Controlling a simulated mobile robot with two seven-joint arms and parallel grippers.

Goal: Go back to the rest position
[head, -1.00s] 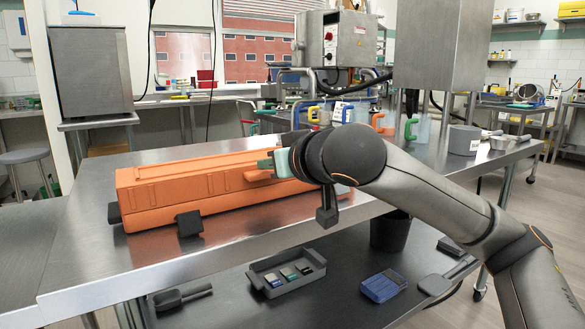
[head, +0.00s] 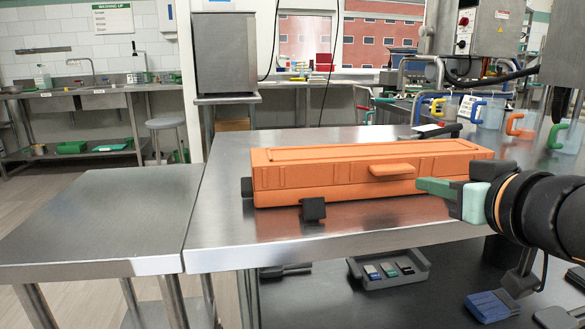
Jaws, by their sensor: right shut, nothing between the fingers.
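My right gripper (head: 430,186) comes in from the right. Its green fingers are shut with nothing between them, and they point left. In the picture it overlaps the area just in front of the right end of the orange case (head: 330,178), apart from the case's handle. The orange case lies closed on the steel table (head: 225,232). My left gripper is not in view.
A lower steel table (head: 95,212) adjoins on the left, bare on top. Below are a grey tray (head: 372,281) with small coloured pieces and a blue item (head: 492,305). Jugs with coloured handles (head: 487,112) stand behind right. Floor shows at far left.

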